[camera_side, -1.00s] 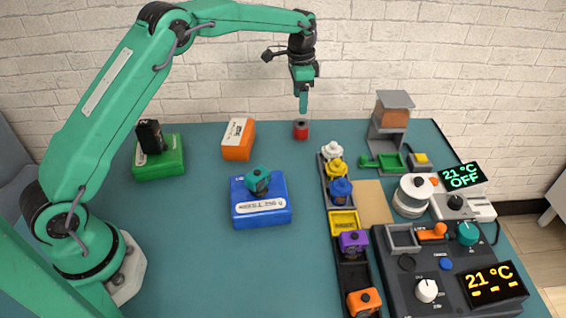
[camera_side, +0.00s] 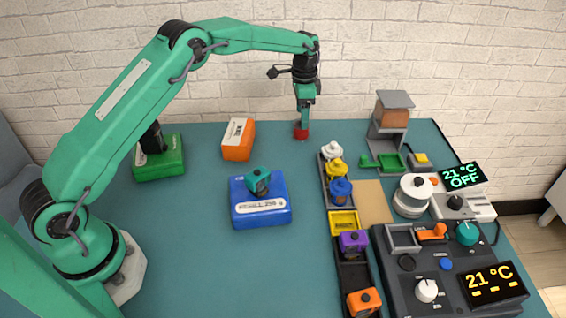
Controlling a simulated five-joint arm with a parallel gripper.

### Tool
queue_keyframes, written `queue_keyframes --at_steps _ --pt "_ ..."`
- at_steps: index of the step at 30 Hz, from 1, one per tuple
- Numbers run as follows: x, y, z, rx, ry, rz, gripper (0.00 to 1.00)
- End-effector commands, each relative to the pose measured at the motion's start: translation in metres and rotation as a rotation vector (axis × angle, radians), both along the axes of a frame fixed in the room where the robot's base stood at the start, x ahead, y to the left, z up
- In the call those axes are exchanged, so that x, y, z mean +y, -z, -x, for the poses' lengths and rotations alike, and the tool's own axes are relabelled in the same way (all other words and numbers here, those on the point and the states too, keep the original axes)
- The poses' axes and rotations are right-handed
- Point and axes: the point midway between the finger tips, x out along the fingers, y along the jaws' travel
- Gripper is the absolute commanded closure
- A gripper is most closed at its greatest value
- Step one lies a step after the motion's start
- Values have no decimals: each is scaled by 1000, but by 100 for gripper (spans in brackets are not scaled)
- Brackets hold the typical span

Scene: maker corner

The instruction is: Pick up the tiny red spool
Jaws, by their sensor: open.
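The tiny red spool (camera_side: 301,134) stands on the teal table near its back edge, in front of the brick wall. My gripper (camera_side: 304,125) points straight down at the spool, its fingertips at the level of the spool's top. The fingers cover the spool's upper part. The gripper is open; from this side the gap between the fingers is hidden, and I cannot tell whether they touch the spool.
An orange box (camera_side: 238,139) stands left of the spool. A blue box (camera_side: 261,207) with a teal knob and a green box (camera_side: 159,163) are nearer. A rack of coloured knobs (camera_side: 336,175) and a grey dispenser (camera_side: 391,118) are to the right. The table between them is clear.

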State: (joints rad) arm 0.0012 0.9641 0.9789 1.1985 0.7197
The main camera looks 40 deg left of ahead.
Motion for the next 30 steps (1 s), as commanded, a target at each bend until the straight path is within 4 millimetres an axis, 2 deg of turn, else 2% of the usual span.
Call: queue_keyframes --at_steps 5,13,18,30 --pt "0 8 1 1 0 0 35" --pt "1 38 1 3 0 0 35" --pt "1 50 1 1 0 0 35" --pt "1 52 1 0 0 0 35"
